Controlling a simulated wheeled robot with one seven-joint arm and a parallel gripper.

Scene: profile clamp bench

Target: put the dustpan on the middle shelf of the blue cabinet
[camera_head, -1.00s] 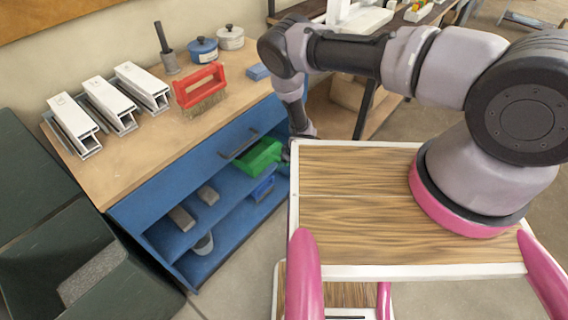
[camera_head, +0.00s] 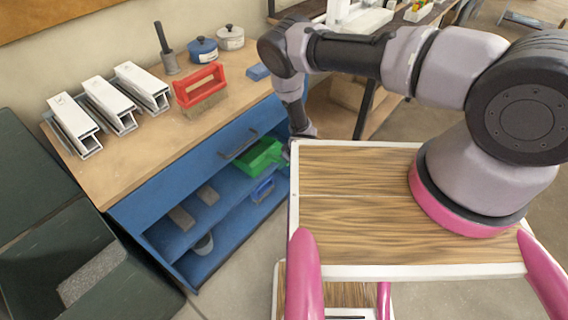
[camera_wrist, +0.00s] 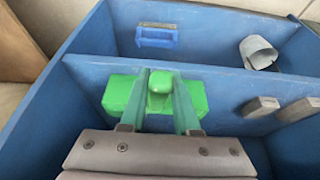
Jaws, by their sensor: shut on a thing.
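The green dustpan (camera_head: 258,155) is inside the right end of the open front of the blue cabinet (camera_head: 150,205), at about the height of the middle shelf (camera_head: 185,228). I cannot tell whether the dustpan touches the shelf. In the head view my gripper is mostly hidden behind the wooden board.
Grey blocks (camera_head: 182,218) sit on the middle shelf, left of the dustpan. Below are a blue-handled thing (camera_head: 262,190) and a grey cup (camera_head: 203,244). A red-handled brush (camera_head: 200,88), white profiles (camera_head: 75,122) and pots (camera_head: 203,50) stand on top.

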